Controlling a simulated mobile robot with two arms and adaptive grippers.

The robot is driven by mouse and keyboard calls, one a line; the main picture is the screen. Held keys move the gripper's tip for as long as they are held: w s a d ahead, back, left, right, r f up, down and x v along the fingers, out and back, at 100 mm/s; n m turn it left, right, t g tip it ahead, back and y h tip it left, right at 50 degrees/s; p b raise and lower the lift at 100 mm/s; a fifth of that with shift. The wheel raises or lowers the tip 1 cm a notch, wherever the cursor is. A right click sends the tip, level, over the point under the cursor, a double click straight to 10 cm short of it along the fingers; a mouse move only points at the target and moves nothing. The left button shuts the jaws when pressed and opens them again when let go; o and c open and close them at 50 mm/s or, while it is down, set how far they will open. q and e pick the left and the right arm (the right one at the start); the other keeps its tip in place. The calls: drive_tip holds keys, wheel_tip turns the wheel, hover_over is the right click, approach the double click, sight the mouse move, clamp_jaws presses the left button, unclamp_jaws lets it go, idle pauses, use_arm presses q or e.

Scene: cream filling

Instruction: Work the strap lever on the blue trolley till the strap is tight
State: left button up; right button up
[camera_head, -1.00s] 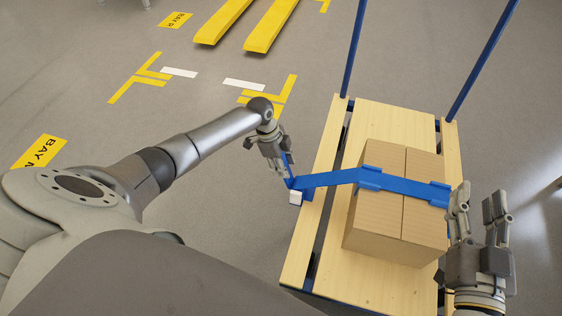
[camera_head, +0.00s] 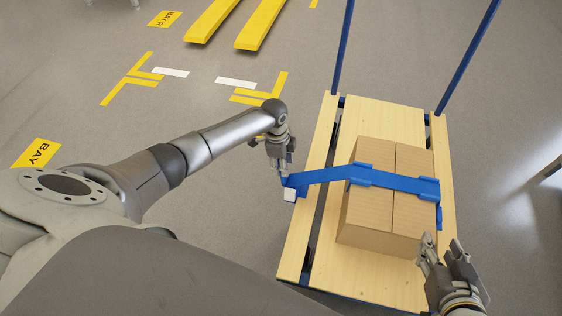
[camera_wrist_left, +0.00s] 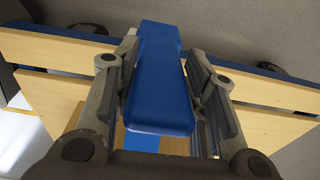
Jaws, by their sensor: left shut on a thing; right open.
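The blue trolley's wooden deck (camera_head: 375,281) carries a cardboard box (camera_head: 380,230), with a blue strap (camera_head: 328,175) running over it to the deck's left edge. My left gripper (camera_head: 284,172) is at the strap's left end, beside the deck. In the left wrist view, the blue strap lever (camera_wrist_left: 160,80) lies between the fingers of my left gripper (camera_wrist_left: 162,100), which is shut on it. A small white block (camera_head: 290,195) sits just below the strap's left end. My right gripper (camera_head: 441,252) is open and empty near the deck's right edge, below the strap's right end.
Two blue uprights (camera_head: 344,45) rise from the trolley's far end. Yellow forks or beams (camera_head: 262,24) lie on the floor at the top. Floor markings and a yellow bay sign (camera_head: 38,153) are at the left. The floor right of the trolley is mostly clear.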

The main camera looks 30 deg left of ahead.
use_arm(q)
drive_tip(key=o, duration=1.2)
drive_tip(key=shift+r, duration=0.1)
